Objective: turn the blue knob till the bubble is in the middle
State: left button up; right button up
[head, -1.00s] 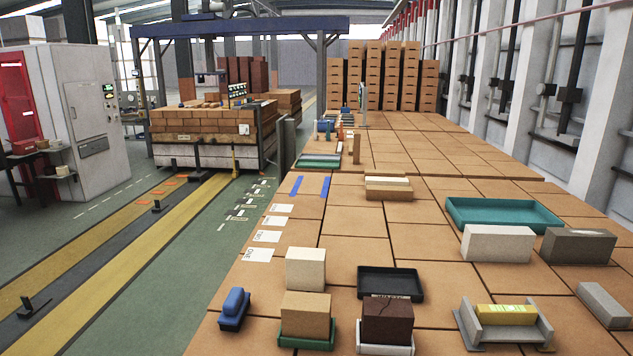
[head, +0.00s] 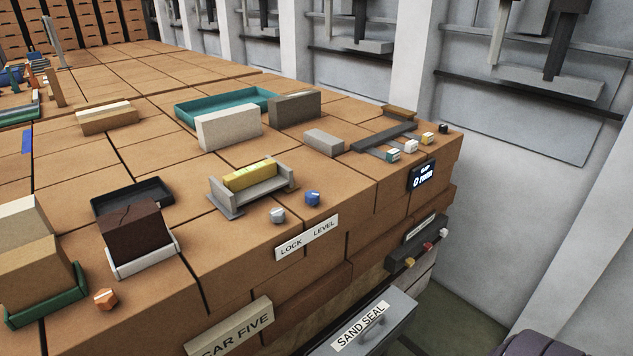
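The blue knob (head: 313,198) stands on the brick top near the front edge, above the word LEVEL on a white label (head: 307,238). A yellow block (head: 248,176), which looks like the level, lies in a grey cradle (head: 262,195) behind and left of the knob. Its bubble is too small to make out. A grey knob (head: 277,215) stands just left of the blue one, above the word LOCK. Neither gripper is in view.
An orange knob (head: 105,299) is at the front left, by a dark brick (head: 137,236) in a white holder. A black tray (head: 131,196), pale brick (head: 228,127) and teal tray (head: 190,113) lie behind. A grey SAND SEAL box (head: 375,325) sits below the front edge.

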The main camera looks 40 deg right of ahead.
aim_at(311, 196)
jog(key=z, duration=1.2)
